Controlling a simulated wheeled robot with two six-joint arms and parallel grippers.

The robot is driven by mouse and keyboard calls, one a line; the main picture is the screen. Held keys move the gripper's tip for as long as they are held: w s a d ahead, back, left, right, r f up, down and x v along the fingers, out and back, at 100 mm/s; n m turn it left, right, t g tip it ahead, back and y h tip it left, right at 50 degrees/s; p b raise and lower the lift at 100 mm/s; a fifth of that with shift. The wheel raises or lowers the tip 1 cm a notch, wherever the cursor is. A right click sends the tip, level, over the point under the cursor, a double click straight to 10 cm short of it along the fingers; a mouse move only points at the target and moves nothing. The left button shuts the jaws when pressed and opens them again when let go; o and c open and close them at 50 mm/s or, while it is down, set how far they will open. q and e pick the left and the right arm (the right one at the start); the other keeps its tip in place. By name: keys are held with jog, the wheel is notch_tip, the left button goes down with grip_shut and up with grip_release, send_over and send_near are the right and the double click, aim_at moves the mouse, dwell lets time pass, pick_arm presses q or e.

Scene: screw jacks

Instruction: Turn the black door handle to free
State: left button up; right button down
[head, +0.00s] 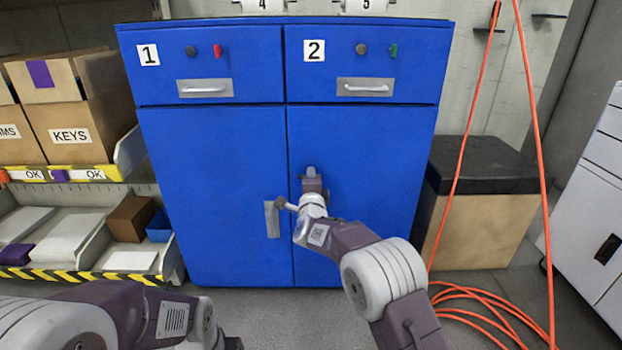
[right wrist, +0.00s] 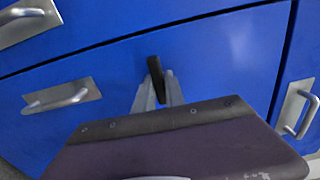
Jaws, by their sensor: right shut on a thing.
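The black door handle (right wrist: 154,68) stands out from the blue door in the right wrist view. My right gripper (right wrist: 157,84) is shut on it, with one grey finger on each side. In the head view my right gripper (head: 311,176) is up against the right-hand door (head: 370,190) of the blue cabinet, near the seam between the doors. There the gripper hides the black handle. Both doors look closed. My left arm shows at the lower left of the head view, but its gripper is out of the picture.
A grey pull handle (head: 272,218) sits on the left door, close beside my right wrist. Drawers 1 (head: 205,87) and 2 (head: 370,87) are above. An orange hose (head: 465,150) hangs at the right, before a black-topped box (head: 480,215). Shelves with boxes (head: 75,130) stand left.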

jog(key=c, duration=1.4)
grip_release()
jog(key=s, duration=0.9)
jog(key=shift+p, duration=0.4)
